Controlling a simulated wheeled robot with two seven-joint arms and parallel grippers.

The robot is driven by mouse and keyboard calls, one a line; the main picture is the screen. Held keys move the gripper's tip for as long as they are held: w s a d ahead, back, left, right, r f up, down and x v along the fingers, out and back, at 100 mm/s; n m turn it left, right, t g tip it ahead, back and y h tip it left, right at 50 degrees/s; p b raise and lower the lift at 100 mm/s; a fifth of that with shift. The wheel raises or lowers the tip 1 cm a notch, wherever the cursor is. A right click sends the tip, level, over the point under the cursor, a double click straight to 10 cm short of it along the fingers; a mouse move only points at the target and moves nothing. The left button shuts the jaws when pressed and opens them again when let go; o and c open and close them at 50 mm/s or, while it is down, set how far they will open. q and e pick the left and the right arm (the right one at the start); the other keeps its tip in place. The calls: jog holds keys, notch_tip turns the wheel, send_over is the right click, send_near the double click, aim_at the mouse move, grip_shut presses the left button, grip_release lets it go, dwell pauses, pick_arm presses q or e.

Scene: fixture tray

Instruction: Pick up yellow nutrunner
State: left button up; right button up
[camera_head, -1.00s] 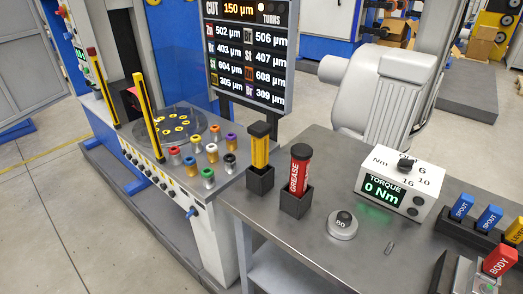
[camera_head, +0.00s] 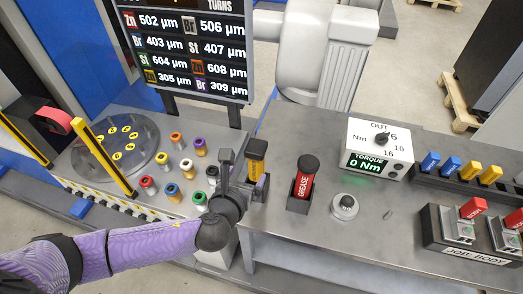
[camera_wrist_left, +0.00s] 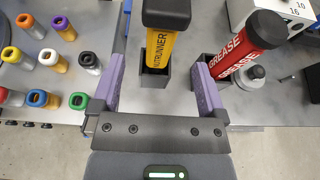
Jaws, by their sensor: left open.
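The yellow nutrunner (camera_head: 256,158) has a black cap and stands upright in a dark square holder (camera_wrist_left: 155,82) at the left end of the grey bench. In the left wrist view the nutrunner (camera_wrist_left: 168,45) shows its label between and beyond the two purple finger pads. My left gripper (camera_head: 243,180) is beside the nutrunner in the head view, on its near left side. The fingers of my left gripper (camera_wrist_left: 160,85) are open, one on each side of the holder in the picture, and hold nothing. My right gripper is not in view.
A red grease tube (camera_head: 304,178) stands in its own holder just right of the nutrunner. Several coloured-top sockets (camera_head: 172,191) stand to the left. A torque box (camera_head: 378,150), a round knob (camera_head: 345,206) and a job body fixture (camera_head: 470,235) are farther right.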

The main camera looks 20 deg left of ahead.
aim_at(254, 162)
pick_arm(q)
jog(key=x, duration=0.3)
jog(key=shift+d+f+b, duration=0.15)
jog(key=shift+d+b, duration=0.15)
jog(key=shift+b, duration=0.05)
jog(key=x, duration=0.1)
jog(key=b+x, duration=0.1)
jog(key=x, duration=0.3)
jog(key=shift+w+a+r, duration=0.15)
jog(key=shift+w+r, duration=0.1)
jog(key=shift+w, duration=0.05)
jog(key=shift+r, duration=0.1)
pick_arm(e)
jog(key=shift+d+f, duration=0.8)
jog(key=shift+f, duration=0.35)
pick_arm(q)
jog(key=c, duration=0.7)
grip_shut()
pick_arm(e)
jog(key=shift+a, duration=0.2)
